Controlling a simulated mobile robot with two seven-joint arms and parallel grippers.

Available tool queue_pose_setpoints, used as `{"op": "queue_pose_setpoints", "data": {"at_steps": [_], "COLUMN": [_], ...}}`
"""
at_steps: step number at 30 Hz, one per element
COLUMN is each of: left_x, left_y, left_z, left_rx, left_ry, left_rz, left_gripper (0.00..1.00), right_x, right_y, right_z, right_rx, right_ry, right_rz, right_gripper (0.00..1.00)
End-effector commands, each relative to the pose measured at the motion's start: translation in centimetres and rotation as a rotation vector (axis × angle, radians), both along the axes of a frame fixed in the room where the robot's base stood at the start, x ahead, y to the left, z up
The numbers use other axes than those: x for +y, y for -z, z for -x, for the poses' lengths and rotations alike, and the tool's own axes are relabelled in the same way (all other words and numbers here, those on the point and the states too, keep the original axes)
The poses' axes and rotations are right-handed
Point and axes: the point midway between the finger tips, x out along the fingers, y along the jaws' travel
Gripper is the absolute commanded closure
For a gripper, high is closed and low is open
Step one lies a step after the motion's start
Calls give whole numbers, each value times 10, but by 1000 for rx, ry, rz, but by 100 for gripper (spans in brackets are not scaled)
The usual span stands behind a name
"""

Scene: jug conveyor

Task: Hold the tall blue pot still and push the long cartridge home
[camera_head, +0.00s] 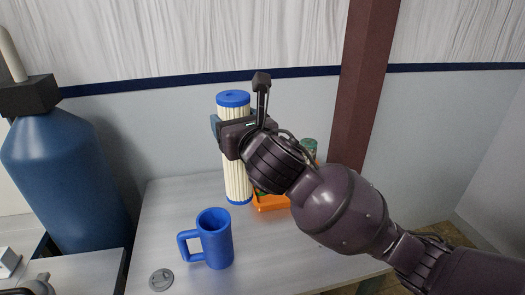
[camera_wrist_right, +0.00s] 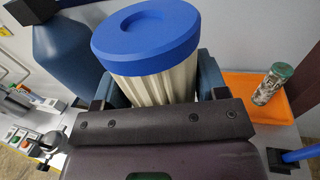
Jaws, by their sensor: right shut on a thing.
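The long cartridge (camera_head: 238,172) is a white pleated cylinder with blue end caps, upright over the back of the table. My right gripper (camera_head: 240,122) is shut on its upper part. In the right wrist view, the cartridge's blue top cap (camera_wrist_right: 145,35) rises between the two blue fingers of my right gripper (camera_wrist_right: 160,88). I cannot tell whether its lower end touches the table. A tall blue vessel (camera_head: 65,175) with a black head stands at the left, apart from the cartridge. A smaller blue mug (camera_head: 214,240) stands upright at the front. My left gripper is not in view.
An orange tray (camera_head: 272,203) lies right of the cartridge, partly behind my right arm. A jar (camera_wrist_right: 268,85) with a green lid stands in it. A grey disc (camera_head: 161,280) lies near the table's front left. A brown post (camera_head: 363,90) rises behind.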

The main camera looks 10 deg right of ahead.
Motion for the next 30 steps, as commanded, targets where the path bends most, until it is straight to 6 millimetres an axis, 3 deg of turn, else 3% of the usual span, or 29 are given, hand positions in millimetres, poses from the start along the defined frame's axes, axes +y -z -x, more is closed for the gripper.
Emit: {"op": "queue_pose_setpoints", "data": {"at_steps": [3, 12, 16, 24, 30], "left_x": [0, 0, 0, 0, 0], "left_y": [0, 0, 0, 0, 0], "left_z": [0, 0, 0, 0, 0], "left_rx": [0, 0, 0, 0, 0], "left_ry": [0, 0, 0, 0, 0], "left_rz": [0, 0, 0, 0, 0], "left_gripper": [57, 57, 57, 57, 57], "right_x": [22, 66, 78, 73, 71], "right_y": [-25, -54, -41, -12, -5], "right_z": [-5, -13, -19, -26, -26], "right_rx": [-6, -2, 2, -2, -3], "right_ry": [-25, -53, -36, 18, 37], "right_rz": [-2, -2, -1, -1, -4], "right_gripper": [75, 75, 75, 75, 75]}}
